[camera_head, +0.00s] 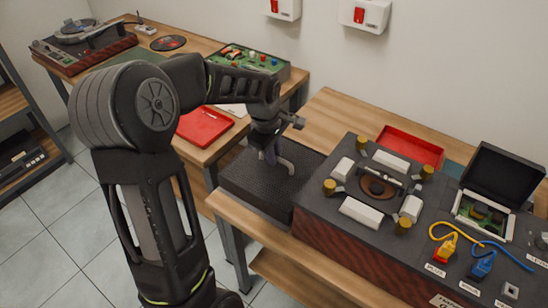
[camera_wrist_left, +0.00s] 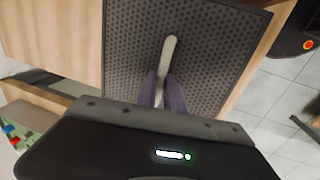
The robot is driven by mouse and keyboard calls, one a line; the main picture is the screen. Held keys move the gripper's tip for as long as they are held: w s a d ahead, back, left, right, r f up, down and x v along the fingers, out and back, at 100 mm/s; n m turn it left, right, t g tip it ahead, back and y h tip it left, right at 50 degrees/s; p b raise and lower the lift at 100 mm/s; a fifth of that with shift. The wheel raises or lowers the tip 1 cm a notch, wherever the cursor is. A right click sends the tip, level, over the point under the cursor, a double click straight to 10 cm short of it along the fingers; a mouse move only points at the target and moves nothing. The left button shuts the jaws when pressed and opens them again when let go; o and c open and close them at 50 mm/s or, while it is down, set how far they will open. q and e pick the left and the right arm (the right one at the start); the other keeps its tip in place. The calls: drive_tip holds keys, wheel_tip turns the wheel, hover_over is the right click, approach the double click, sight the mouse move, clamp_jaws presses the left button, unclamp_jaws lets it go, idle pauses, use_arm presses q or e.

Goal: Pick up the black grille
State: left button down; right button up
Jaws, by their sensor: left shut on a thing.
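The black grille (camera_head: 240,182) is a dark perforated rectangular panel just left of the grey device in the head view. It fills the middle of the left wrist view (camera_wrist_left: 210,75). A pale bar-shaped handle (camera_wrist_left: 168,50) stands out from its face. My left gripper (camera_head: 270,154) is above the grille, its fingers (camera_wrist_left: 165,90) shut on the handle. The grille lies about level; I cannot tell whether it rests on the bench or hangs just above it. My right gripper is not in view.
The grey device (camera_head: 340,225) stands close to the grille's right side. A red tray (camera_head: 425,147) and an open black case (camera_head: 503,172) are farther right. Another red tray (camera_head: 205,122) and a green circuit board box (camera_head: 270,65) sit on the left bench.

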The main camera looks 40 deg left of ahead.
use_arm(q)
wheel_tip(320, 180, up, 17)
drive_tip(key=shift+r, duration=0.15)
idle(0.9)
